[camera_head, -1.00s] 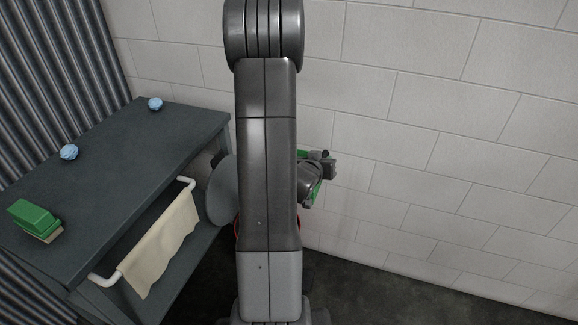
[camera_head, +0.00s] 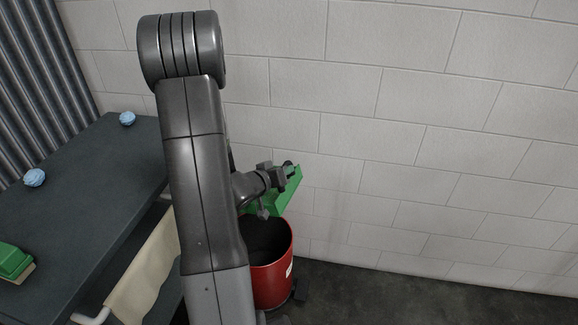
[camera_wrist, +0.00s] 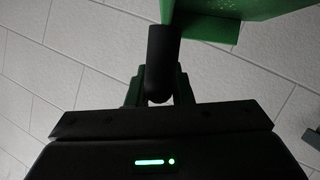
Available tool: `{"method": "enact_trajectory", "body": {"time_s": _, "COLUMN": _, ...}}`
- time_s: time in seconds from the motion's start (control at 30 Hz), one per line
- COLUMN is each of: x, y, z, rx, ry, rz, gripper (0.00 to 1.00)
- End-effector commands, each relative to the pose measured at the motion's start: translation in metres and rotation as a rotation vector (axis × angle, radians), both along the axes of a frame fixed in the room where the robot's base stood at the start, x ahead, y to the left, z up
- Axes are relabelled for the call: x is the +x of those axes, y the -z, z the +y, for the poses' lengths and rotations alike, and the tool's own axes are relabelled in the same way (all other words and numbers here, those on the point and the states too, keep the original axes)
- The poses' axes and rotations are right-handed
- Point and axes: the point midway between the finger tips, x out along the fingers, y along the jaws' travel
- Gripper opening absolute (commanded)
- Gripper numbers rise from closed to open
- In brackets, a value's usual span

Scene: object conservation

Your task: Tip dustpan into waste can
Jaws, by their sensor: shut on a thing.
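The green dustpan (camera_head: 287,194) is held in the air, slanted, just above the far side of the red waste can's mouth. My gripper (camera_head: 268,180) is shut on the dustpan's black handle; in the wrist view the handle (camera_wrist: 162,50) sits between the fingers (camera_wrist: 161,82), with the green pan (camera_wrist: 245,12) beyond. The red waste can (camera_head: 273,284) stands upright on the floor near the wall, partly hidden by my arm. Its visible inside is dark, and I cannot make out anything in it. Whether the pan holds anything cannot be seen.
A dark grey table (camera_head: 85,190) stands at left, with two crumpled blue balls (camera_head: 127,118) (camera_head: 34,177) and a green brush (camera_head: 14,262) on it. A cream cloth (camera_head: 145,275) hangs on its side rail. A white block wall (camera_head: 420,150) is close behind the can.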

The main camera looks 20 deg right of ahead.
Motion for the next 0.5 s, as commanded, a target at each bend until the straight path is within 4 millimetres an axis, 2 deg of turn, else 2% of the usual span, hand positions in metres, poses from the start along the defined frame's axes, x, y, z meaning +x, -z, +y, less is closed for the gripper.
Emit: {"method": "enact_trajectory", "body": {"time_s": 0.5, "x": 0.034, "y": 0.021, "z": 0.035, "rx": -0.227, "ry": -0.003, "rz": 0.217, "gripper": 0.00}}
